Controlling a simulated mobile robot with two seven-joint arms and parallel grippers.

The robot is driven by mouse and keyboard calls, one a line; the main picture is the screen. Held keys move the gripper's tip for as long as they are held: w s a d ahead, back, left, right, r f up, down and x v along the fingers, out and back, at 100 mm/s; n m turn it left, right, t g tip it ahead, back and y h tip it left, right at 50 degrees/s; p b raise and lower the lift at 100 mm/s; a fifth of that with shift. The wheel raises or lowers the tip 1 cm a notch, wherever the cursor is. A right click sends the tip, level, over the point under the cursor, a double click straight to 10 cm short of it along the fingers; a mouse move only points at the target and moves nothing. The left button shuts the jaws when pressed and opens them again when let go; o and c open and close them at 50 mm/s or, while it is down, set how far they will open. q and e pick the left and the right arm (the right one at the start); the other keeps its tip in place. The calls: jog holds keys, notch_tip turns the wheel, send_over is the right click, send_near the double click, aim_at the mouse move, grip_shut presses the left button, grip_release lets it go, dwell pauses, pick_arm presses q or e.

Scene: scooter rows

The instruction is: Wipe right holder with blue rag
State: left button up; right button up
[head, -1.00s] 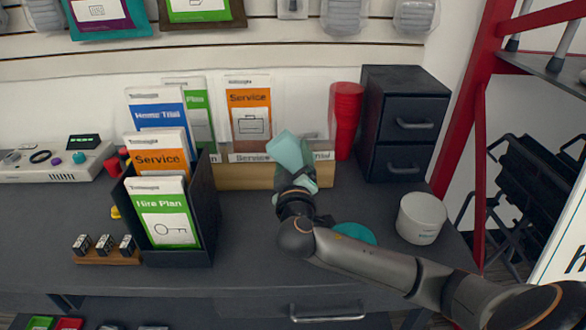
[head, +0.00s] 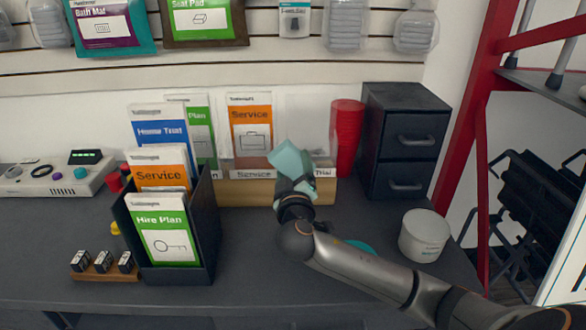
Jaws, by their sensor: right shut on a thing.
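The blue rag (head: 287,158) is a pale teal-blue cloth, bunched up. My right gripper (head: 295,187) is shut on it, coming in from the lower right. The rag is in front of the right holder (head: 240,193), a low light-wood holder with a labelled strip along its top front. It covers part of that strip, between the labels "Service" and "Trial". I cannot tell whether the rag touches the holder. A green and an orange leaflet (head: 249,128) stand in the holder. My left gripper is out of view.
A black stepped holder (head: 207,225) with several leaflets stands to the left. A stack of red cups (head: 346,140) and a black drawer unit (head: 402,140) stand right of the wooden holder. A white tub (head: 424,236) is near the right edge, beside my arm.

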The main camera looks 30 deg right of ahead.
aim_at(332, 154)
jog(key=shift+x, duration=1.05)
jog(key=shift+s+d, duration=0.5)
jog(key=shift+d, duration=0.2)
jog(key=shift+s+d, duration=0.5)
jog(key=shift+d, duration=0.15)
jog(key=shift+s+d, duration=0.4)
jog(key=shift+d, duration=0.4)
jog(key=shift+s+d, duration=0.35)
jog(key=shift+d, duration=0.4)
jog(key=shift+s+d, duration=0.45)
jog(key=shift+d, duration=0.15)
jog(key=shift+s+d, duration=0.4)
jog(key=shift+d, duration=0.2)
jog(key=shift+w+d, duration=0.1)
